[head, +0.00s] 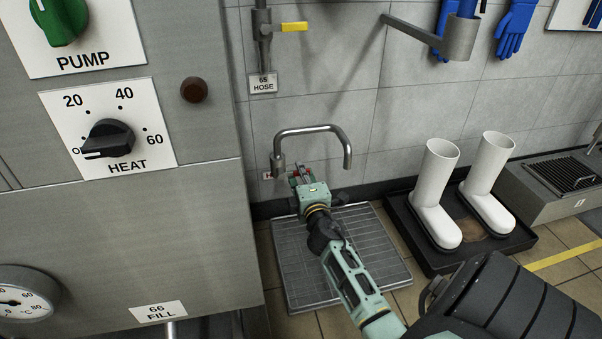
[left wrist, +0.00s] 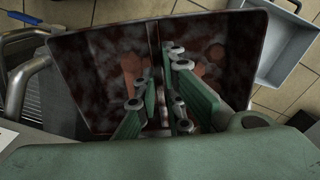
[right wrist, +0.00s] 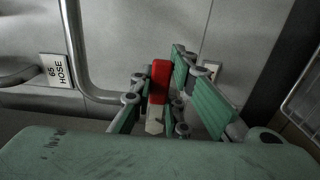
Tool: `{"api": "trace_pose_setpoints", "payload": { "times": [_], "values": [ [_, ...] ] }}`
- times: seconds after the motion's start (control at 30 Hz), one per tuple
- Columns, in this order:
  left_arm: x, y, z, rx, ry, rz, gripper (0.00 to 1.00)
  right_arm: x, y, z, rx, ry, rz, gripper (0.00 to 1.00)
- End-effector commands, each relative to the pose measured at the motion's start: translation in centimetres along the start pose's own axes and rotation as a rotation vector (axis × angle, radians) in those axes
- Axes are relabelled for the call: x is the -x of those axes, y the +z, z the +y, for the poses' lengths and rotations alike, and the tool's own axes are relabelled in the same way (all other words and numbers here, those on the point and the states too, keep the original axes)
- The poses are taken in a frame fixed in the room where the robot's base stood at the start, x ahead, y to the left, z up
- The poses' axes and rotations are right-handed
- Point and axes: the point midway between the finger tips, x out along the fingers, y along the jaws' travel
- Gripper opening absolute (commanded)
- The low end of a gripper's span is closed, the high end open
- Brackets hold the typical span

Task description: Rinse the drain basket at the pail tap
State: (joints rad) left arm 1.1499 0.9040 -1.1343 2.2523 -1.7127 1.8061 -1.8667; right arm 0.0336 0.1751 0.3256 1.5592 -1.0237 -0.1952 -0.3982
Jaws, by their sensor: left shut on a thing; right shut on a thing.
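The pail tap (head: 348,152) is a bent metal spout on the back wall, above a floor grate. My right gripper (head: 302,178) is at the wall below the spout. In the right wrist view it is shut on a red-ended tap lever (right wrist: 159,82). The drain basket (left wrist: 88,75) fills much of the left wrist view, a box with dark reddish-brown, blotchy soiling inside and an upright bar in its middle. My left gripper (left wrist: 160,100) is shut on that bar, though its fingers hide the hold. The head view does not show the basket or left gripper.
The floor grate (head: 290,272) lies under the tap. White boots (head: 432,195) stand in a black tray (head: 405,215) to its right. The mixer panel (head: 120,215) blocks the left. A yellow-handled hose valve (head: 293,27) is above. A grey bin (left wrist: 278,62) shows in the left wrist view.

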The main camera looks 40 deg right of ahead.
Motion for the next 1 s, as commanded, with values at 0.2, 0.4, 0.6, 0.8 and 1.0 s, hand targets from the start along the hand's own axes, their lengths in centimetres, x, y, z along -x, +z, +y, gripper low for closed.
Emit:
{"api": "trace_pose_setpoints", "payload": {
  "times": [0.2, 0.4, 0.6, 0.8, 1.0],
  "values": [
    [0.0, 0.0, 0.0, 0.000, 0.000, 0.001, 0.00, 0.0, 0.0, -0.1, 0.000, -0.001, 0.000, 0.00],
    [1.4, 0.0, 0.0, 0.000, 0.000, 0.002, 0.00, 0.0, 0.0, 1.1, 0.118, -0.002, 0.001, 0.00],
    [2.2, 0.0, 0.0, 0.000, 0.000, 0.001, 0.00, 0.1, -0.3, 1.7, 0.298, -0.003, 0.001, 0.00],
    [2.0, 0.0, 0.0, 0.000, 0.000, 0.001, 0.00, 0.1, -0.3, 1.6, 0.303, -0.003, 0.001, 0.00],
    [2.0, 0.0, 0.0, 0.000, 0.000, 0.001, 0.00, 0.1, -0.3, 1.6, 0.301, -0.002, 0.001, 0.27]
  ]
}}
